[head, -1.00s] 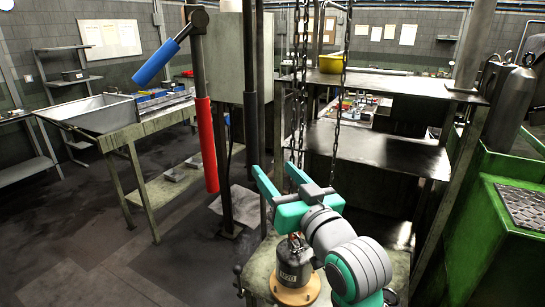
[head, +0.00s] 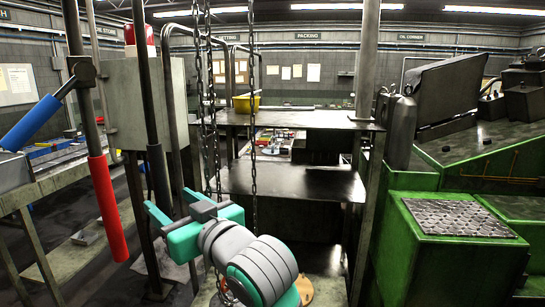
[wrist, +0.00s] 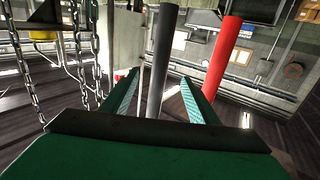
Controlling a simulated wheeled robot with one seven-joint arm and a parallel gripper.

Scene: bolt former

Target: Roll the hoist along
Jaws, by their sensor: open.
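The hoist shows as two hanging chains (head: 254,110), (head: 208,100); its body above is out of view. Chains also hang at left in the wrist view (wrist: 78,55). A dark bar with a thick black sleeve (head: 158,172) hangs left of them; a red-sleeved bar (head: 106,205) hangs farther left. My gripper (head: 160,222) is open, below and left of the chains. In the wrist view the dark sleeve (wrist: 161,65) appears between the open fingers (wrist: 160,88), seemingly ahead of the tips; contact cannot be told. The red sleeve (wrist: 221,62) is right of them.
A blue-sleeved lever (head: 30,122) juts out at the left. A dark metal shelf unit (head: 300,182) with a yellow bowl (head: 246,103) stands behind the chains. A green machine (head: 440,250) fills the right. A grey cabinet (head: 140,105) stands behind the dark bar.

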